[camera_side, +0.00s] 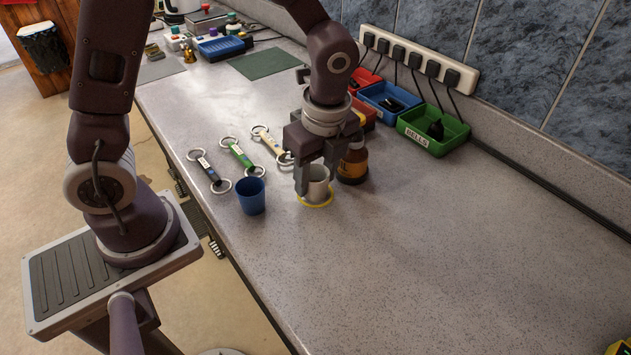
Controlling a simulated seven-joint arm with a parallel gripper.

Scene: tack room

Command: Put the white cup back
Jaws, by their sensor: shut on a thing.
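The white cup (318,187) stands upright at a yellow ring (316,204) on the grey speckled counter. My gripper (316,180) points down over it and is shut on the cup, with a finger showing at its left side. Part of the cup is hidden by the gripper. Whether the cup's base touches the surface inside the ring or is slightly above it, I cannot tell.
A blue cup (251,196) stands just left of the white cup. Several bit-like straps with rings (240,153) lie behind. A green tray labelled BELLS (433,131) stands by the wall. The counter's front right is clear.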

